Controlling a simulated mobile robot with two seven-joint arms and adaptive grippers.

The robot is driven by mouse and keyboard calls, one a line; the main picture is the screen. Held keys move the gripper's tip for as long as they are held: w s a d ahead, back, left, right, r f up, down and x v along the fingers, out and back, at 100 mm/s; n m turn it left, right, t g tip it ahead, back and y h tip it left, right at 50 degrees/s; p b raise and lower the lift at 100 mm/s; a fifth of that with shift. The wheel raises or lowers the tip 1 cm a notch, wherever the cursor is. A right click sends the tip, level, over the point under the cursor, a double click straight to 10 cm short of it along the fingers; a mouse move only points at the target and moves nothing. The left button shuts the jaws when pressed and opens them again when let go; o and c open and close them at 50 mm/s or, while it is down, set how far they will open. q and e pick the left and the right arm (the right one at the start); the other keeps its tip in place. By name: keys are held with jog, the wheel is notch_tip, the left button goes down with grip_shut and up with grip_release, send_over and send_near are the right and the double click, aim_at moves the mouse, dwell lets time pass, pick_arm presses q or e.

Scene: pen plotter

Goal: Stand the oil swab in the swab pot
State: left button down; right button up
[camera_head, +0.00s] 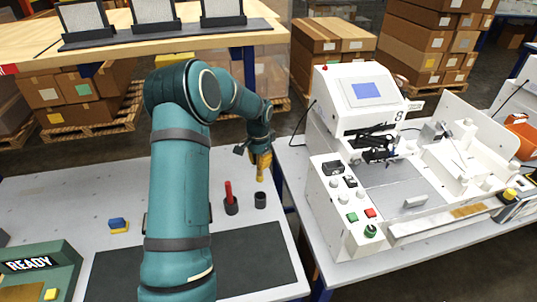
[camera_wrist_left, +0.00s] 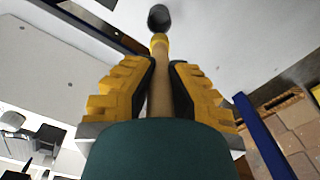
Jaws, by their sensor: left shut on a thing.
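My left gripper (camera_head: 262,166) has its yellow fingers shut on the oil swab. In the left wrist view the swab (camera_wrist_left: 159,72) is a pale wooden stick with a yellow tip, between the fingers (camera_wrist_left: 158,85). It points away from my palm, towards a small dark pot (camera_wrist_left: 159,18). In the head view this swab pot (camera_head: 260,200) stands on the grey table, just below the gripper. The swab's lower end seems to be above or close to the pot's rim; I cannot tell the exact gap. My right gripper is not in view.
A second dark pot (camera_head: 231,207) with a red stick (camera_head: 228,190) upright in it stands close on the left. A dark mat (camera_head: 250,262) lies in front. A blue and yellow block (camera_head: 118,224) lies further left. The white plotter (camera_head: 345,190) stands on a separate table at right.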

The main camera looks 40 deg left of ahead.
aim_at(259, 176)
pick_arm(q)
jog(key=shift+s+f+b, duration=0.2)
jog(key=shift+f+b, duration=0.2)
jog(key=shift+f, duration=0.2)
jog(key=shift+w+f+b, duration=0.1)
jog(key=shift+f+b, duration=0.7)
jog(key=shift+f, duration=0.4)
jog(key=shift+f+b, duration=2.25)
jog(key=shift+f, duration=1.45)
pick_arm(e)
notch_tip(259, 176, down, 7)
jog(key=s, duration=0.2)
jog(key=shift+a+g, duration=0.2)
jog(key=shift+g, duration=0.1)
pick_arm(q)
jog(key=c, duration=1)
grip_release()
jog(key=shift+c, duration=0.2)
jog(key=shift+r, duration=0.1)
notch_tip(259, 176, up, 12)
jog(key=shift+d+f, duration=0.1)
